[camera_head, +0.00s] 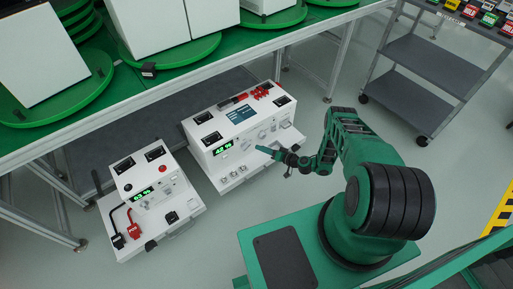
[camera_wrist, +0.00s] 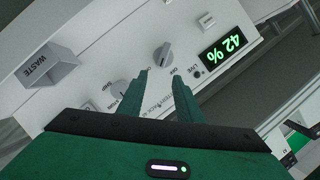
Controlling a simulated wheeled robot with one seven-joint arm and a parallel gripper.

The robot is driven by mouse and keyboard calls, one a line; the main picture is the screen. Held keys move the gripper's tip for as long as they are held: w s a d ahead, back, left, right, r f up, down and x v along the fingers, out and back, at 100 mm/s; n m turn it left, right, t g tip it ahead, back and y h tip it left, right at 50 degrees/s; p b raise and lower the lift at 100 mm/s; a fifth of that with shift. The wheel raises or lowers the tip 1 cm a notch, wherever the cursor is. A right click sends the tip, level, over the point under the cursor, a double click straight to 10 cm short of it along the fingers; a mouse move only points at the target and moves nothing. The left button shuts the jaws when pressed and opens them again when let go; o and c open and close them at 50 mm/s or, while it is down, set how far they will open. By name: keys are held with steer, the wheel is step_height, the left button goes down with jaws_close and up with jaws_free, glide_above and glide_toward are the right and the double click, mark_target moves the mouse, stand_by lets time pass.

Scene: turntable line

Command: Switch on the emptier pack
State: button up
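Two white packs stand under the green-topped bench. The larger pack (camera_head: 232,165) has a green display reading 42 %, which also shows in the wrist view (camera_wrist: 225,48). The smaller left pack (camera_head: 143,172) has a green display (camera_head: 144,193) that seems to read in the sixties; its last digit is unclear. My gripper (camera_head: 264,150) is at the larger pack's front. In the wrist view, my gripper (camera_wrist: 161,78) has its two fingers apart, with nothing between them. A grey rotary knob (camera_wrist: 165,54) lies just beyond the fingertips, near small ON and OFF lettering. Contact cannot be told.
Another dial (camera_wrist: 120,88) and a WASTE box (camera_wrist: 50,68) are on the larger pack's face. Red and black plugs (camera_head: 133,231) sit on the smaller pack's base. The bench (camera_head: 120,118) overhangs behind both packs.

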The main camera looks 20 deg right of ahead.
steer(key=shift+v, duration=1.6)
steer(key=shift+d, duration=0.1)
